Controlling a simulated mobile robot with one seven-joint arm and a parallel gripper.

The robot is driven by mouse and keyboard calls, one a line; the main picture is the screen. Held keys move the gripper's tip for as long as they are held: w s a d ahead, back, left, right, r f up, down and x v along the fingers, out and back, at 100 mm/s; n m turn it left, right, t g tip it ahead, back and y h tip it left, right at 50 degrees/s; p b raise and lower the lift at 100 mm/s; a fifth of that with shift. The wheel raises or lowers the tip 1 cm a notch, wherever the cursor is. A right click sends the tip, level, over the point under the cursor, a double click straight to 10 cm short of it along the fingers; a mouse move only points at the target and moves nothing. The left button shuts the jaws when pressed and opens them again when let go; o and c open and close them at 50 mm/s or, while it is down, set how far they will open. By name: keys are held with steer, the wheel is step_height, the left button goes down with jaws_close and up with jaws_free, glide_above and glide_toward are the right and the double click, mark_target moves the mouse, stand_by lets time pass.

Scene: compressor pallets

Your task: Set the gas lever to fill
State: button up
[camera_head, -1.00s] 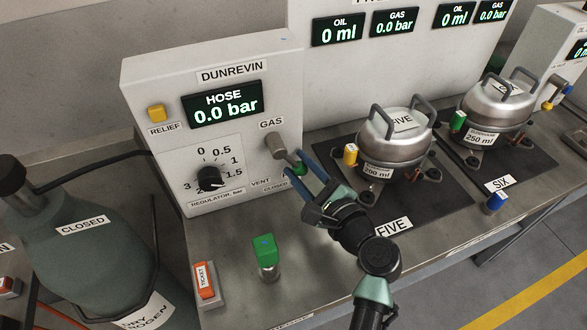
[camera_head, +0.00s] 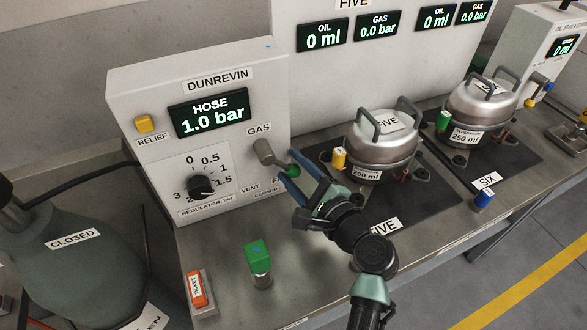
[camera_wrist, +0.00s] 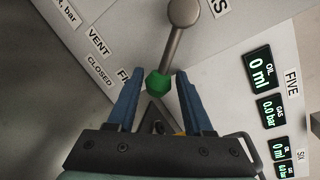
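The gas lever (camera_head: 273,156) is a grey metal handle with a green knob (camera_head: 292,171) at its end, on the front of the white DUNREVIN box (camera_head: 215,85). It slants down to the right from its hub. In the wrist view, the green knob (camera_wrist: 158,83) lies between the blue fingers of my gripper (camera_wrist: 160,76), with a small gap on each side. The gripper is open. VENT (camera_wrist: 99,42), CLOSED and a partly hidden label starting "FI" (camera_wrist: 124,75) show left of the lever. The hose display (camera_head: 211,112) reads 1.0 bar.
The regulator dial (camera_head: 200,187) and yellow relief button (camera_head: 145,123) are on the same box. Pots five (camera_head: 383,150) and six (camera_head: 482,108) stand to the right. A gas cylinder (camera_head: 65,265) is at left.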

steer(key=v, duration=1.3)
steer(key=shift+r, duration=0.1)
